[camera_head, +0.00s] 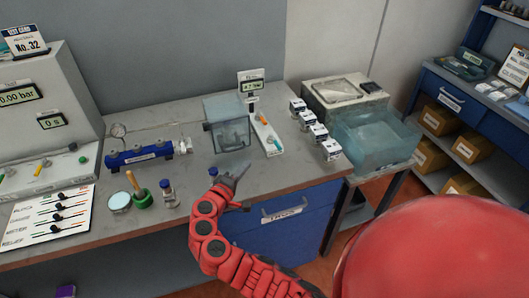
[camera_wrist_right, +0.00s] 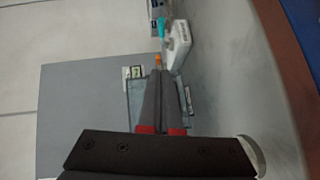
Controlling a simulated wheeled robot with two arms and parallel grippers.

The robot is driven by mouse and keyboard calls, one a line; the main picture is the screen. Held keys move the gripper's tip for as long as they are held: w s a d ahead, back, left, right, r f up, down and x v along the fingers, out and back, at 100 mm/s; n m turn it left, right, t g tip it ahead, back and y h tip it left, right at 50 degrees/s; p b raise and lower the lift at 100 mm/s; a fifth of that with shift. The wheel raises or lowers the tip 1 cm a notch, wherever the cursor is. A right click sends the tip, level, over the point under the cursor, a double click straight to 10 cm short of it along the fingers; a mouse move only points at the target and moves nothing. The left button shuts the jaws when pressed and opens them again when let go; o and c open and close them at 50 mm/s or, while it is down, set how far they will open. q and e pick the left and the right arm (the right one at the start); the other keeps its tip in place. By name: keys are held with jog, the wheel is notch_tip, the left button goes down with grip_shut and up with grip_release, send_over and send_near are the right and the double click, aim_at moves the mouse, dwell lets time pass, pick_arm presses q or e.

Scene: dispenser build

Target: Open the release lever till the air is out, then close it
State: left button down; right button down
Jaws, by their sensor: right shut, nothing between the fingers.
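A grey test unit with a white front panel (camera_head: 50,181) stands at the left of the bench in the head view. I cannot tell which is the release lever. Its upper display (camera_head: 19,95) appears to read 0.00 bar. My right gripper (camera_head: 238,171) is over the bench front, far right of that panel. Its fingers (camera_wrist_right: 160,76) are together and empty. My left gripper is not in view.
A printed card (camera_head: 47,213) lies front left.

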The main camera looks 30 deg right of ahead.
jog(key=shift+w+d, duration=0.25)
jog(key=shift+d, duration=0.1)
jog(key=p, duration=0.4)
send_near(275, 143)
jog(key=w, duration=0.2)
jog(key=w+d, duration=0.1)
jog(key=w, duration=0.1)
jog(key=shift+f, duration=0.15)
jog(key=shift+s+d+f+p, duration=0.1)
jog(key=shift+s+d+p, duration=0.15)
jog(key=shift+d, duration=0.35)
jog(key=shift+s+d+f+p, duration=0.15)
jog(key=shift+d+p, duration=0.2)
jog(key=shift+d, duration=0.3)
jog(key=shift+s+d+f, duration=0.1)
jog(key=shift+s+d, duration=0.05)
jog(key=shift+d, duration=0.45)
jog(key=shift+f, duration=0.1)
jog(key=shift+d, duration=0.1)
